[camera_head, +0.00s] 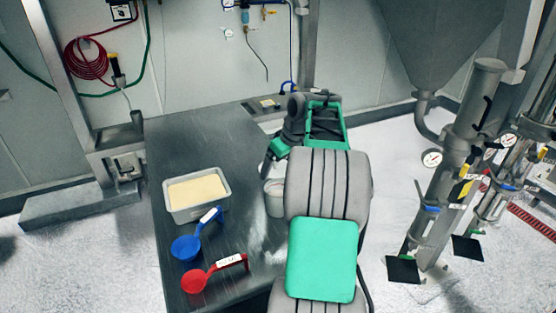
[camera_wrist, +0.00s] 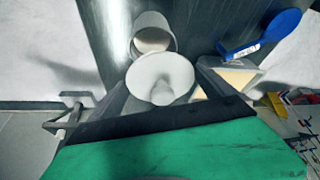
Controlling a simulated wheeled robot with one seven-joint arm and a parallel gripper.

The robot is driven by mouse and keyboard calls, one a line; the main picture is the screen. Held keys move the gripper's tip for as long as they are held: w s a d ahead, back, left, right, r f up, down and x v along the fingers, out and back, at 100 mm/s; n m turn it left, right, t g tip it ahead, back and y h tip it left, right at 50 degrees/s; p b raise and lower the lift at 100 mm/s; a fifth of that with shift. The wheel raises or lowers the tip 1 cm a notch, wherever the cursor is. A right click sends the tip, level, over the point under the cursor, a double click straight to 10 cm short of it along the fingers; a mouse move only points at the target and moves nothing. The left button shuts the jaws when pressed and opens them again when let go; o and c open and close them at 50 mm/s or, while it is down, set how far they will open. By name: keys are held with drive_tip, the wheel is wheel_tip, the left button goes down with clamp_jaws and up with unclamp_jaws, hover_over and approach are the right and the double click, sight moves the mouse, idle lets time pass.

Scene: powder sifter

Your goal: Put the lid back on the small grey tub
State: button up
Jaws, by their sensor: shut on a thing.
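The small grey tub (camera_head: 274,200) stands on the table, partly hidden behind my arm. In the wrist view the tub (camera_wrist: 152,36) is open at the top, with pale contents inside. The round white lid (camera_wrist: 160,75) with its knob faces the wrist camera. My gripper (camera_wrist: 162,82) is shut on the lid, and it also shows in the head view (camera_head: 267,168) above and beside the tub. The lid overlaps the tub's near edge in the wrist view. I cannot tell whether they touch.
A rectangular container (camera_head: 197,213) of pale yellow powder stands left of the tub. A blue scoop (camera_head: 188,247) and a red scoop (camera_head: 196,281) lie near it on the dark metal table (camera_head: 172,150). The table's far part is mostly clear. A large hopper (camera_head: 437,40) stands at the right.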

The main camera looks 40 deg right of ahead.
drive_tip(key=shift+s+d+f, duration=0.1)
drive_tip(key=shift+s+d, duration=0.05)
drive_tip(key=shift+d, duration=0.2)
wheel_tip(320, 180, down, 5)
drive_tip(key=b, duration=0.4)
drive_tip(key=shift+b, duration=0.3)
drive_tip(key=shift+f+b, duration=0.45)
drive_tip(key=shift+f, duration=0.2)
drive_tip(key=shift+s, duration=0.15)
drive_tip(key=shift+f, duration=0.15)
idle(0.9)
drive_tip(key=o, duration=1)
drive_tip(key=shift+o, duration=0.2)
